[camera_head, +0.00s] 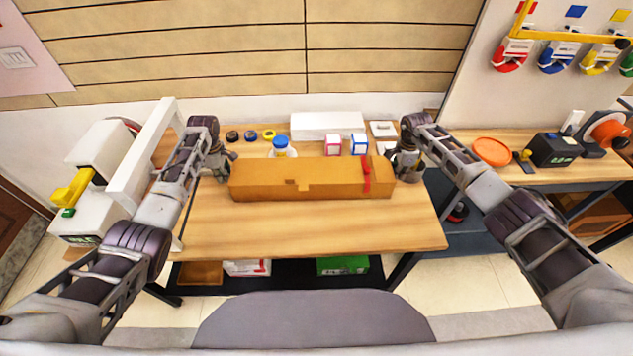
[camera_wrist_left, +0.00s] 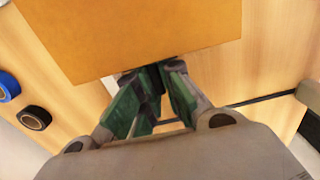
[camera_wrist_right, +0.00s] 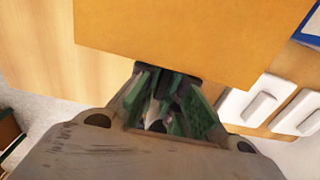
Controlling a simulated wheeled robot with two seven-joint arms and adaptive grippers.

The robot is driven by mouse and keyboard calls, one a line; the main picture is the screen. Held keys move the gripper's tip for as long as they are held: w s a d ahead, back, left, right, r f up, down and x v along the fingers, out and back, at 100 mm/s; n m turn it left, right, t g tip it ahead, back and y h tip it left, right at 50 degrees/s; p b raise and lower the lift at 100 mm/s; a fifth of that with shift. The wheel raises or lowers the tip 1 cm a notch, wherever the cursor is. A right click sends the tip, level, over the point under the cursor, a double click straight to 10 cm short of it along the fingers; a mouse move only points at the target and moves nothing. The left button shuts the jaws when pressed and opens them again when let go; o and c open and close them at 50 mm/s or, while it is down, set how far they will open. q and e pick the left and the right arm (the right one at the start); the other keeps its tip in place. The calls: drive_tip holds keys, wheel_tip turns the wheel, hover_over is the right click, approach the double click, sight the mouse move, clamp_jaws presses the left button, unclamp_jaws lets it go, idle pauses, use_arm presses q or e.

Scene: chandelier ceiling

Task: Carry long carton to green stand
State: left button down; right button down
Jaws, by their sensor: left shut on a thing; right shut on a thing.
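The long carton (camera_head: 300,180) is a brown box with a red strip near its right end. It lies crosswise over the wooden table (camera_head: 310,229), between my two grippers. My left gripper (camera_head: 224,166) is shut on its left end; the carton also fills the top of the left wrist view (camera_wrist_left: 140,35). My right gripper (camera_head: 402,168) is shut on its right end, also seen in the right wrist view (camera_wrist_right: 180,35). The carton looks level; I cannot tell whether it touches the table. I cannot make out a green stand in these views.
Behind the carton are a blue-capped bottle (camera_head: 281,147), small boxes (camera_head: 333,145), a white box (camera_head: 328,124) and tape rolls (camera_head: 250,135). The table front is bare. A green box (camera_head: 343,265) lies underneath. A side table at right holds an orange disc (camera_head: 492,151).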

use_arm(q)
drive_tip(key=shift+r, duration=0.25)
use_arm(e)
drive_tip(key=shift+r, duration=0.3)
